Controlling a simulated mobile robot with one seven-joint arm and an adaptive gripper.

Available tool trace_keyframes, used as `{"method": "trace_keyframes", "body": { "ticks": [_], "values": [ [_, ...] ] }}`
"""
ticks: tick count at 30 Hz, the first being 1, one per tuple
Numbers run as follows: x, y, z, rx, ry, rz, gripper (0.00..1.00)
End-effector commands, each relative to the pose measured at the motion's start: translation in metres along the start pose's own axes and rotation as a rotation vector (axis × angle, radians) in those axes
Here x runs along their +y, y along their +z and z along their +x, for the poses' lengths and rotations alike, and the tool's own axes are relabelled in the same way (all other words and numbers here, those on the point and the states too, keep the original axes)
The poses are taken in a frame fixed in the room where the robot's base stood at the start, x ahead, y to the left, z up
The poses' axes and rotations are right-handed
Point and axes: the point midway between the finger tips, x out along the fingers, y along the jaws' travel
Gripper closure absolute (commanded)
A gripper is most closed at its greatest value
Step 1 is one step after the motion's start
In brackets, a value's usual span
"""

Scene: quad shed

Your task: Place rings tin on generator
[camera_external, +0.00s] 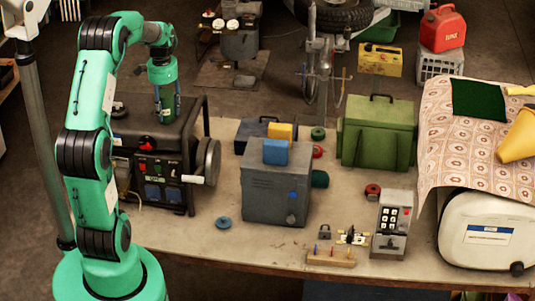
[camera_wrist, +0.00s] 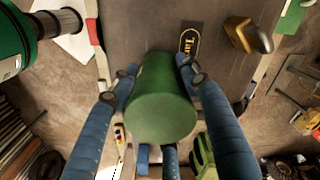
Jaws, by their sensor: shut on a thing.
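The rings tin (camera_wrist: 160,105) is a green cylinder between the two blue fingers of my gripper (camera_wrist: 158,80), which is shut on it. In the external view my gripper (camera_external: 165,112) points down over the top of the generator (camera_external: 150,165), a dark box with a front panel of red, green and blue parts, at the left of the bench. The generator's dark top (camera_wrist: 150,28) shows beyond the tin in the wrist view. I cannot tell whether the tin touches that top.
A green toolbox (camera_external: 378,135) stands farther right. The bench's front left is mostly clear.

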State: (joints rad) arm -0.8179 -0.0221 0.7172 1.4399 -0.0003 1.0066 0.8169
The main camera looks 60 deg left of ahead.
Motion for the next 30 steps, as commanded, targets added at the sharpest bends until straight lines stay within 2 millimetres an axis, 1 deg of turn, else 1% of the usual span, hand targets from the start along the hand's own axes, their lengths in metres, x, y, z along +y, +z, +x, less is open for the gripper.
{"method": "trace_keyframes", "body": {
  "ticks": [8, 9, 12, 23, 26, 30],
  "values": [
    [0.0, 0.0, 0.002, 0.0, 0.0, 0.0, 0.86],
    [0.0, 0.0, 0.003, 0.0, 0.0, 0.0, 0.52],
    [0.0, 0.0, 0.002, 0.0, 0.0, 0.0, 0.35],
    [0.0, 0.0, 0.0, 0.0, 0.0, 0.0, 0.35],
    [0.0, 0.0, -0.004, 0.0, 0.0, 0.0, 0.35],
    [-0.001, -0.001, -0.015, 0.001, -0.002, 0.0, 0.35]
  ]
}}
